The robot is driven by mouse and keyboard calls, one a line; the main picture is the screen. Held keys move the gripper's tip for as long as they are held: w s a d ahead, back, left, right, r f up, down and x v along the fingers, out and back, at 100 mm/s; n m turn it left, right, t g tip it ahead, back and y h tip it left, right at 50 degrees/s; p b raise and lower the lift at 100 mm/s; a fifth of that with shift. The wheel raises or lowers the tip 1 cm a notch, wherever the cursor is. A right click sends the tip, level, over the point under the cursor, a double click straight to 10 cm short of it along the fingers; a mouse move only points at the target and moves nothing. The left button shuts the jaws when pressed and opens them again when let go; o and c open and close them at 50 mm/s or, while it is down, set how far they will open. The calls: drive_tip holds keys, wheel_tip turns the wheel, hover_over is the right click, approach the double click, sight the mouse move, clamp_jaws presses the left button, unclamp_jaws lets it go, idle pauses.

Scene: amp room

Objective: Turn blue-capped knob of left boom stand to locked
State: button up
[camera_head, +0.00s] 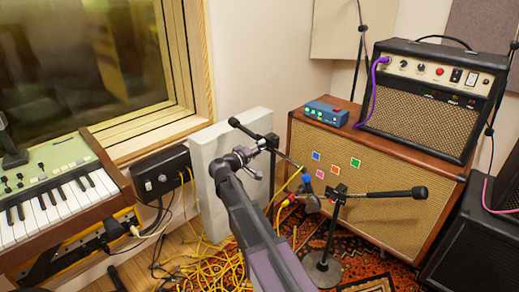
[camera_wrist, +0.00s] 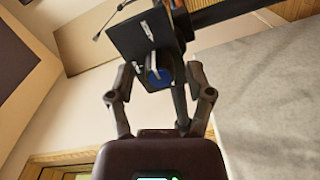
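The left boom stand's black boom (camera_head: 246,131) slopes down from a dark foam-like end at upper left, in front of the pale panel. My gripper (camera_wrist: 161,74) is open, with one finger on each side of the knob. A gap shows on the left; whether the right finger touches the housing cannot be told. In the head view my gripper (camera_head: 262,148) is at the boom's joint and hides the knob.
A second boom stand (camera_head: 330,232) stands close on the right, its boom pointing right. Behind are a speaker cabinet (camera_head: 440,228) and an amplifier (camera_head: 425,122). A keyboard (camera_head: 60,206) is at left. Yellow cables (camera_head: 215,262) cover the floor. A pale panel (camera_head: 211,165) stands near my gripper.

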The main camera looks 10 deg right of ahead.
drive_tip(key=shift+s+a, duration=0.1)
drive_tip(key=shift+s, duration=0.1)
drive_tip(key=v, duration=0.7)
idle(0.4)
drive_tip(key=s+d+f+m+g+y, duration=0.2)
drive_tip(key=s+d+f+g+y, duration=0.35)
drive_tip(key=s+d+f, duration=0.45)
drive_tip(key=s+a+f+m+g+y, duration=0.1)
drive_tip(key=s+a+f+g+y, duration=0.1)
drive_tip(key=s+f+y, duration=0.35)
drive_tip(key=s+a+f+g+y, duration=0.1)
drive_tip(key=s+f+g+y, duration=0.15)
drive_tip(key=s, duration=0.65)
wheel_tip(320, 180, up, 38)
drive_tip(key=p, duration=3.8)
drive_tip(key=shift+a+y, duration=0.15)
drive_tip(key=shift+y, duration=0.3)
drive_tip(key=shift+w, duration=0.1)
